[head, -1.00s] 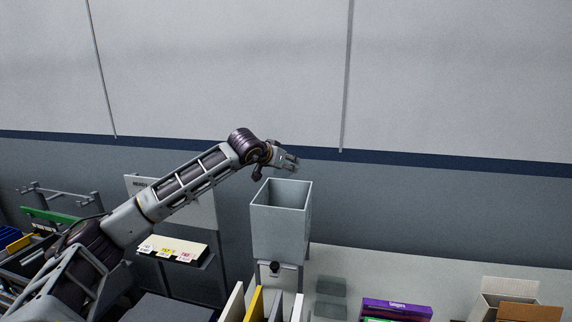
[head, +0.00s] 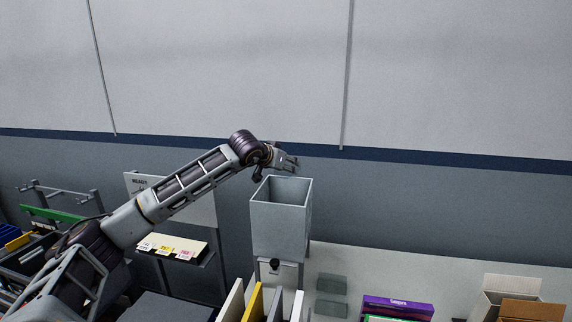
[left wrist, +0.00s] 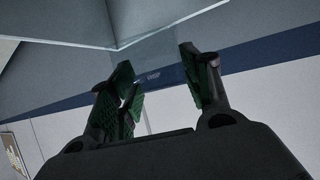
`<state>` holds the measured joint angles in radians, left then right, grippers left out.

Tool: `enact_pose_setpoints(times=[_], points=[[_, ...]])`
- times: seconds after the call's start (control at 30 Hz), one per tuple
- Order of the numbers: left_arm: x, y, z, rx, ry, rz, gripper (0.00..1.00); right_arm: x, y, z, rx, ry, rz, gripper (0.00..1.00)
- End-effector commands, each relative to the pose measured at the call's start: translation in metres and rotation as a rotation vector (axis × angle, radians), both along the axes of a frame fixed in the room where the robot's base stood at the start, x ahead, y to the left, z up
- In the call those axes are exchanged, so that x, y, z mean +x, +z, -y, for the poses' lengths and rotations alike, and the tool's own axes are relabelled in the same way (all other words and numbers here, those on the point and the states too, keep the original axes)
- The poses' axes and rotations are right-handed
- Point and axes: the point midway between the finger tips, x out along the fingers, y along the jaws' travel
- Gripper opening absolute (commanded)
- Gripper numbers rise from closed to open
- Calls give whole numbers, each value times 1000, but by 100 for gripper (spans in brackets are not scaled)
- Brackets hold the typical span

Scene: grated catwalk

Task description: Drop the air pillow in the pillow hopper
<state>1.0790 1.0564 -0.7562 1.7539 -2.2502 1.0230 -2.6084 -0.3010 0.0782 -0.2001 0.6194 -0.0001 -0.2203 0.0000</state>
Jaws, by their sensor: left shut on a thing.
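The pillow hopper (head: 281,232) is a grey, open-topped square bin in the middle of the head view. My left gripper (head: 292,162) is just above its back rim, reaching in from the left. In the left wrist view the two green-padded fingers (left wrist: 163,82) are apart, with a faint see-through film, the air pillow (left wrist: 155,74), between them. A small dark print shows on it; its outline is hard to make out. The hopper's pale wall (left wrist: 70,25) fills the top left of that view. My right gripper is not in view.
A shelf with coloured labels (head: 172,246) stands left of the hopper. Upright panels (head: 254,304) stand in front of it. A purple box (head: 397,306) and an open cardboard box (head: 530,308) are at the lower right.

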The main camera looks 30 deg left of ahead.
Motion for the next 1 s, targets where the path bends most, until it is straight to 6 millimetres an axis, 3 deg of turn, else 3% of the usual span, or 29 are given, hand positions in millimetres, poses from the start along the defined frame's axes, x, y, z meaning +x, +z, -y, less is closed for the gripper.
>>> enact_pose_setpoints(times=[0.3,0.9,0.93,1.0], points=[[0,-19,0,0,0,0,40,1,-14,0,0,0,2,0],[0,-20,0,0,0,0,40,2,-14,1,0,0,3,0],[0,-20,0,0,0,0,50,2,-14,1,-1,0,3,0],[0,-20,0,0,0,0,58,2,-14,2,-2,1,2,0]])
